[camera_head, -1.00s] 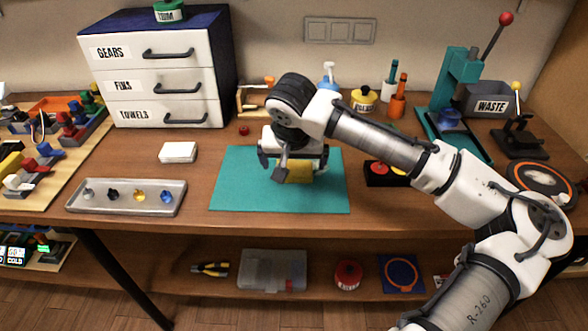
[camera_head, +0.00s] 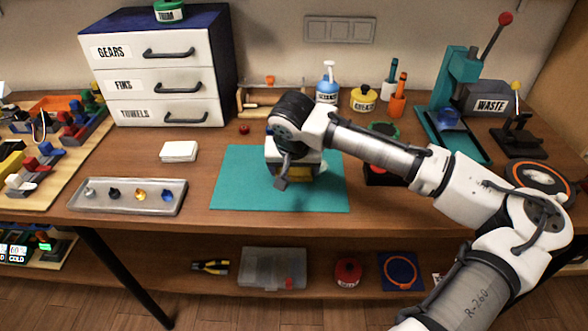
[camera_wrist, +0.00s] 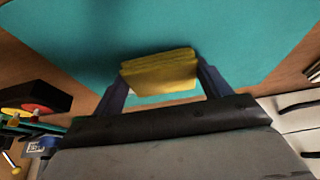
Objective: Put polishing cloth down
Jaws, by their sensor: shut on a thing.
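The polishing cloth (camera_wrist: 160,72) is a folded yellow pad. In the wrist view it sits between the two fingers of my gripper (camera_wrist: 163,88), which is shut on it. I cannot tell whether the cloth touches the mat.
A grey tray (camera_head: 126,207) with several small parts and a white cloth stack (camera_head: 179,151) lie left of the mat. A dark box with a red disc (camera_head: 376,169) stands close at its right. The mat's left part is bare.

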